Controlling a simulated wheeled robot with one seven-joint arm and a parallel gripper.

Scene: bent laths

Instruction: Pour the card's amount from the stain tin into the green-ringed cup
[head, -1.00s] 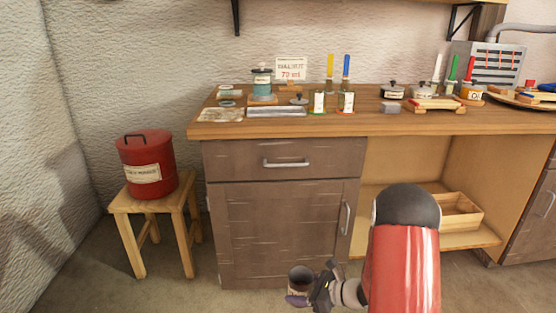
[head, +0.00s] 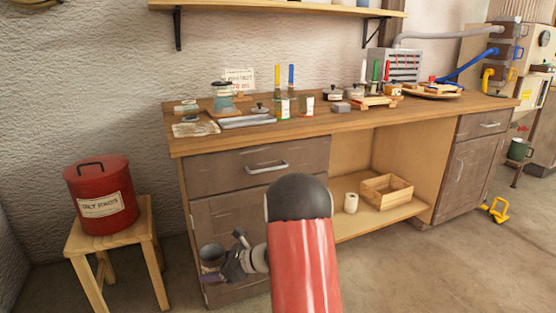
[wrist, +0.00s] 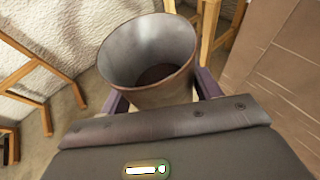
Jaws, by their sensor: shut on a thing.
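My gripper (head: 220,273) is shut on an open grey metal tin (head: 210,254), low in front of the drawer cabinet. In the wrist view the tin (wrist: 150,92) sits between the two purple fingers, with dark stuff at its bottom; how much is unclear. The tin looks close to upright.
The workbench (head: 215,144) also holds a blue-labelled jar (head: 222,97), a metal tray (head: 247,122), brushes and several small pots. A red bin (head: 100,196) stands on a stool at left. A shelf (head: 275,8) hangs above.

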